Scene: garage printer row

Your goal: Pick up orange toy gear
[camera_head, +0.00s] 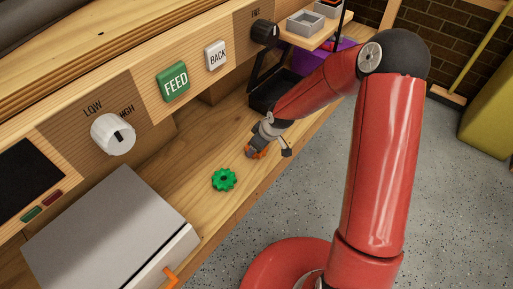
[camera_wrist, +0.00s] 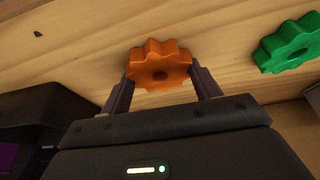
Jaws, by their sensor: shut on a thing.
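The orange toy gear (camera_wrist: 159,65) is between the two fingers of my gripper (camera_wrist: 161,84) in the wrist view, with a finger against each side. My gripper is shut on it. In the head view, my gripper (camera_head: 257,155) is low over the wooden bench, and only small bits of the orange gear (camera_head: 262,154) show beside it. I cannot tell whether the gear is touching the bench or just above it.
A green gear (camera_head: 224,180) lies on the bench (camera_head: 190,150) close by. A grey box (camera_head: 105,225) stands at the lower left. A black bin (camera_head: 272,92) is behind my gripper. A panel with a FEED button (camera_head: 174,82) and white knob (camera_head: 113,134) borders the bench.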

